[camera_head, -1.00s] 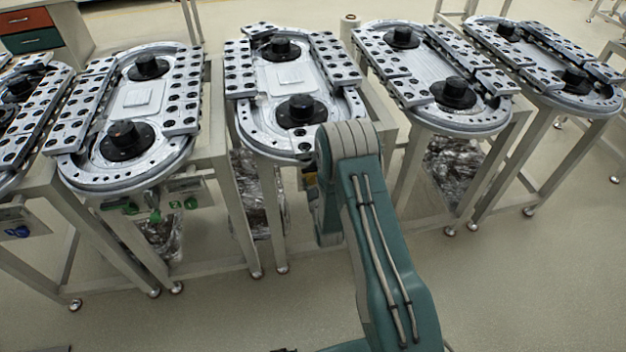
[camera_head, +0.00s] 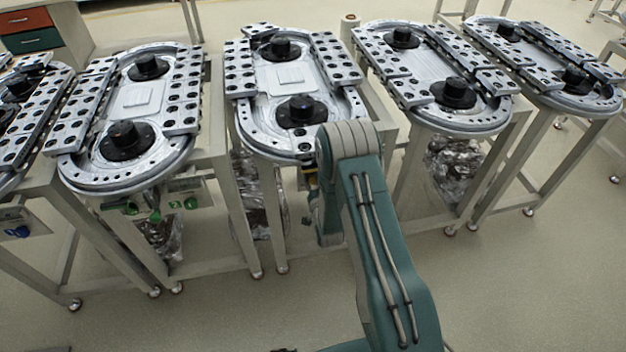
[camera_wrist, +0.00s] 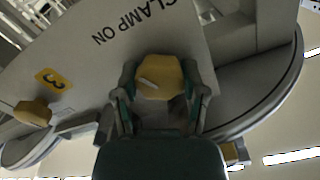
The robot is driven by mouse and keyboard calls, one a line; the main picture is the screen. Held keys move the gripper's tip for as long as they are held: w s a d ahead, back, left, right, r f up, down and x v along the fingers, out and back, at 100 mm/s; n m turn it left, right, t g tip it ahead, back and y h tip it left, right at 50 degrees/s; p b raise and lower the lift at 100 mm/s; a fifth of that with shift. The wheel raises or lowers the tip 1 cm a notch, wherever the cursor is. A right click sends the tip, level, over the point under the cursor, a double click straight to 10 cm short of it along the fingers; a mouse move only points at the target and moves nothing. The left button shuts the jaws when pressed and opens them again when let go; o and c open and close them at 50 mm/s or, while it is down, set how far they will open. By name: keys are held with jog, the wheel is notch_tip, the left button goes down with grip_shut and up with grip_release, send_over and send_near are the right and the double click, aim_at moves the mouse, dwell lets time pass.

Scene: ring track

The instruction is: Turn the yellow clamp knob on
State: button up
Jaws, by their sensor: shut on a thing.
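The yellow clamp knob (camera_wrist: 160,78) shows in the wrist view below the panel lettering "CLAMP ON", with a pale pointer mark on its face. My gripper (camera_wrist: 160,88) is shut on this knob, one finger on each side of it. The grey panel (camera_wrist: 150,30) behind it appears tilted in the picture. In the head view my arm (camera_head: 375,230) reaches to the middle ring track, and the gripper and the knob are hidden behind it.
A second yellow knob (camera_wrist: 32,112) sits to the left, near a yellow label "3" (camera_wrist: 54,79). Several ring track tables stand in a row, including the middle one (camera_head: 240,125). The floor (camera_head: 530,280) at the right front is clear.

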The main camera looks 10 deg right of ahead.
jog(key=m, duration=0.5)
jog(key=shift+f+m, duration=0.1)
jog(key=shift+m, duration=0.2)
dwell(0.4)
jog(key=o, duration=1.2)
jog(key=shift+c, duration=0.2)
jog(key=s, duration=1.2)
